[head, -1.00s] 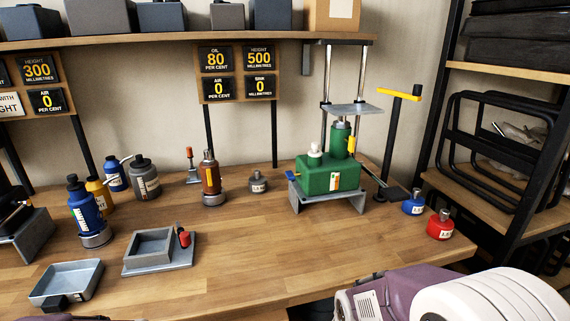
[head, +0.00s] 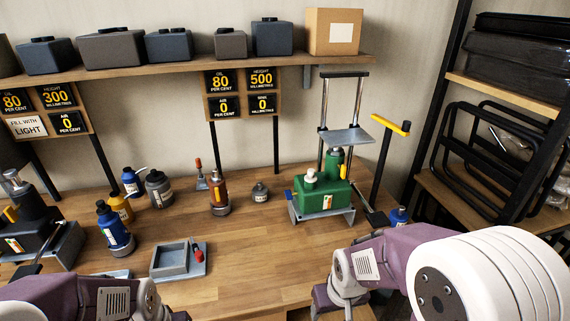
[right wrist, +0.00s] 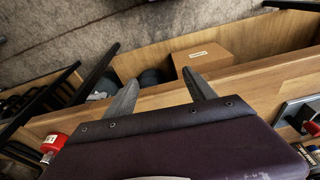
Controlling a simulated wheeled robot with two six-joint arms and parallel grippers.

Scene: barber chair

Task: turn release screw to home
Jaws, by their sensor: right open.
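A green pump unit (head: 325,194) stands on a grey stand at the back of the bench, under a frame with two uprights and a grey plate. A small blue part (head: 288,194) is on its left side and a yellow part (head: 343,171) on its right. I cannot tell which part is the release screw. A similar black unit (head: 30,230) stands at the far left. My right gripper (right wrist: 160,95) is open and empty in the right wrist view, its fingers spread apart. In the head view it is low, well in front of the green unit. My left arm enters bottom left; its jaws are out of frame.
A grey tray (head: 170,259) lies in front. A blue bottle (head: 399,216) stands by my right arm.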

